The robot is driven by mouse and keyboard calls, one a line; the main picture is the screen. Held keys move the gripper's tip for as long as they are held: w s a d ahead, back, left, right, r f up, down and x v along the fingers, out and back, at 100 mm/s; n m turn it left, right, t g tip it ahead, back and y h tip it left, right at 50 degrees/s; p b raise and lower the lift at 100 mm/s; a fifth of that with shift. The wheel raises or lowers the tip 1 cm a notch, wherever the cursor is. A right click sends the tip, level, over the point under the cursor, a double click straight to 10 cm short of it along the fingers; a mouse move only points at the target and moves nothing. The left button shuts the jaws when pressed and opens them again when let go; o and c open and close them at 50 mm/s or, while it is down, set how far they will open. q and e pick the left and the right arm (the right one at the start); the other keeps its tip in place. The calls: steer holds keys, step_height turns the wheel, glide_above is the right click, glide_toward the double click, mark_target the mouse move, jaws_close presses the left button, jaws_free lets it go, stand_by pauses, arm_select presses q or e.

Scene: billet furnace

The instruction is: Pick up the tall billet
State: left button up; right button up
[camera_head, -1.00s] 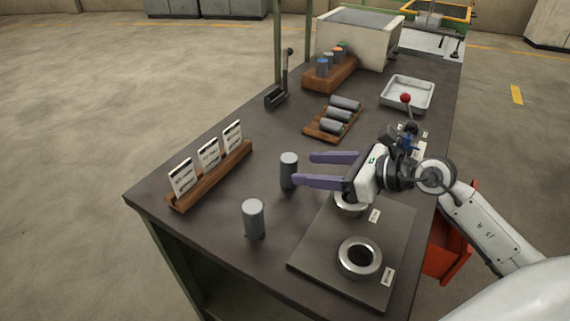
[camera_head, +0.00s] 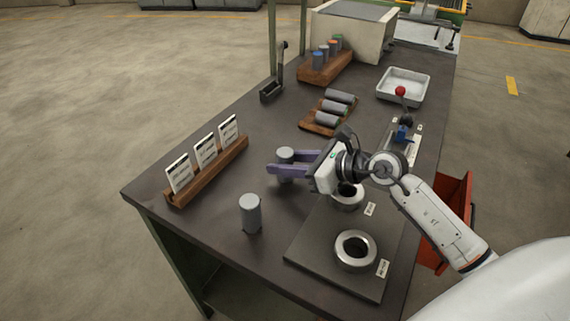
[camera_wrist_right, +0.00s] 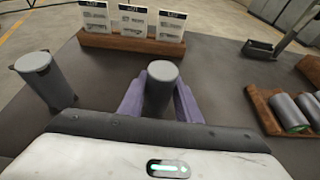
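Two grey cylindrical billets stand upright on the dark table. The far billet (camera_head: 285,153) is between the purple fingers of my right gripper (camera_head: 288,163); its top shows above them and the near finger hides much of its side. In the right wrist view, this billet (camera_wrist_right: 161,88) has a finger against each side, with no clear gap. The gripper looks shut on it, and the billet looks upright on the table. The near billet (camera_head: 250,214) stands free; it also shows at the left in the wrist view (camera_wrist_right: 45,80). My left gripper is out of view.
A card rack (camera_head: 208,172) stands to the left. A plate with two ring-shaped holders (camera_head: 330,272) lies at the near right. Behind are a wooden tray of lying cylinders (camera_head: 310,127), a rack of coloured-top cylinders (camera_head: 305,75) and a white tray (camera_head: 403,88).

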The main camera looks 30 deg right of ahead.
jaws_close()
steer(key=shift+w+r, duration=0.1)
steer(key=shift+r, duration=0.15)
